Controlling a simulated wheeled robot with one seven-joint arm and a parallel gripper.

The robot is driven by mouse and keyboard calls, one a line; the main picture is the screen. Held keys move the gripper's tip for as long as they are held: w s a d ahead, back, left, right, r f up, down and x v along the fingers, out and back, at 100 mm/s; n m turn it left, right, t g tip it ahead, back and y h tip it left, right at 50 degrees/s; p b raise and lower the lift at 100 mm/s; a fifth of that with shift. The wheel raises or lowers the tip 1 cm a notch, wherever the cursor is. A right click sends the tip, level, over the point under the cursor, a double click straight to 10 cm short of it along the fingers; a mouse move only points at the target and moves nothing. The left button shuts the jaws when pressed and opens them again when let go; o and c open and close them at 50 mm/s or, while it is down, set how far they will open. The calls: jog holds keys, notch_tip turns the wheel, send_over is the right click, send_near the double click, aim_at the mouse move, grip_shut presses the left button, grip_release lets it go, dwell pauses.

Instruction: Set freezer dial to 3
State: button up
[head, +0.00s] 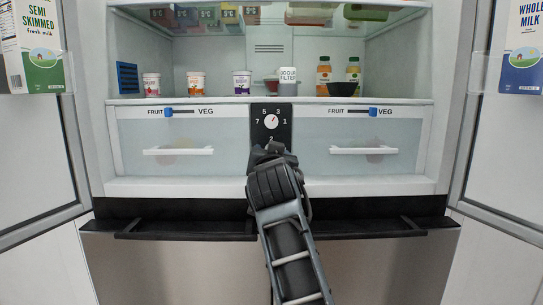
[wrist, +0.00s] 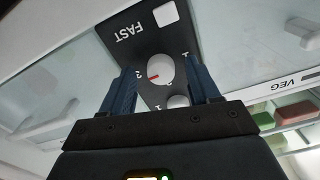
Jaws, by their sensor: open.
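The black control panel (head: 256,128) stands upright between two drawers. Its upper white dial (head: 271,122) has 7, 5, 3 and 1 around it; its red pointer aims up and right. My gripper (head: 268,149) covers the lower panel in the head view. The wrist view, upside down, shows a lower white dial (wrist: 160,70) near the FAST label.
Clear drawers with white handles (head: 178,151) (head: 364,150) flank the panel. Jars and bottles (head: 323,76) stand on the shelf above. Open doors (head: 30,150) (head: 510,150) stand at both sides. A dark ledge (head: 170,228) runs below.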

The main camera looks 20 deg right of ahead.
jog(key=p+v, duration=0.1)
jog(key=v, duration=0.6)
jog(key=shift+s, duration=0.2)
jog(key=shift+f, duration=0.1)
